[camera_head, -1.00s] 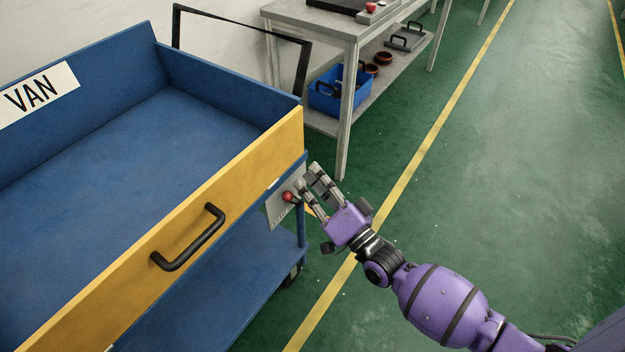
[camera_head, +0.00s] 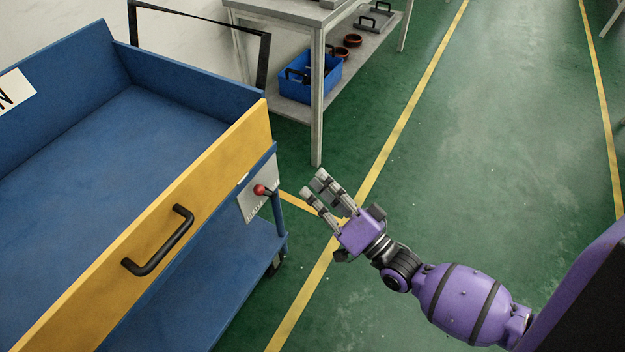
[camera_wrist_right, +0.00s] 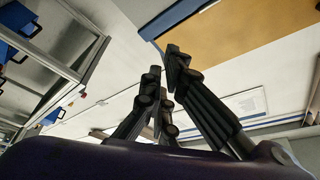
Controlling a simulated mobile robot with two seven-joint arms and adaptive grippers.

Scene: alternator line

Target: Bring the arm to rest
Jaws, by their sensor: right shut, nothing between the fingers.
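My right arm (camera_head: 465,300) is purple with black bands and reaches in from the lower right in the head view. Its gripper (camera_head: 315,183) is shut and empty, held over the green floor to the right of the blue cart. The gripper is apart from the red-knobbed lever (camera_head: 259,190) on the cart's grey plate (camera_head: 250,207). In the right wrist view the dark fingers (camera_wrist_right: 163,62) hold nothing. My left gripper is not in view.
The blue cart (camera_head: 130,140) with a yellow front panel (camera_head: 190,205) and black handle (camera_head: 160,243) fills the left. A grey table (camera_head: 318,110) with a blue bin (camera_head: 310,78) stands behind. Green floor (camera_head: 500,130) on the right is clear.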

